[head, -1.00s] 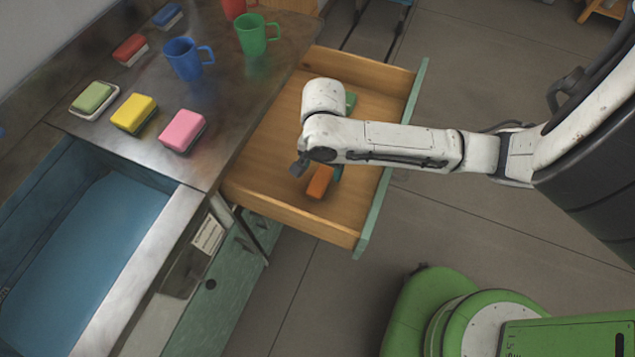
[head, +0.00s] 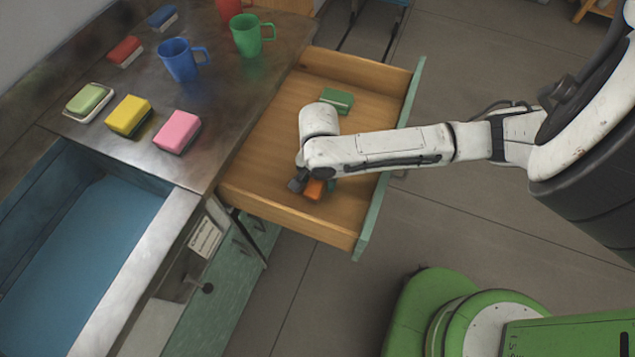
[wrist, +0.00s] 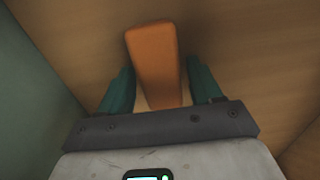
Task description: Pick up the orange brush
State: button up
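The orange brush (head: 314,189) lies in the open wooden drawer, partly covered by my arm in the head view. In the wrist view the orange brush (wrist: 153,60) is a long block reaching between my fingers. My gripper (wrist: 160,68) is open, with one teal finger on each side of the brush and a visible gap on both sides. In the head view my gripper (head: 322,186) is low over the brush, mostly hidden by my wrist.
A green block (head: 337,100) lies farther back in the drawer (head: 285,205). The drawer walls stand close around my gripper. The counter (head: 215,120) at left holds mugs, several coloured sponges or brushes and a soap-like green block (head: 87,99). A blue sink (head: 80,240) is at lower left.

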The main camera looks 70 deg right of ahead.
jog(key=c, duration=0.8)
notch_tip(320, 180, up, 10)
jog(key=shift+r+p, duration=0.1)
jog(key=shift+p, duration=0.75)
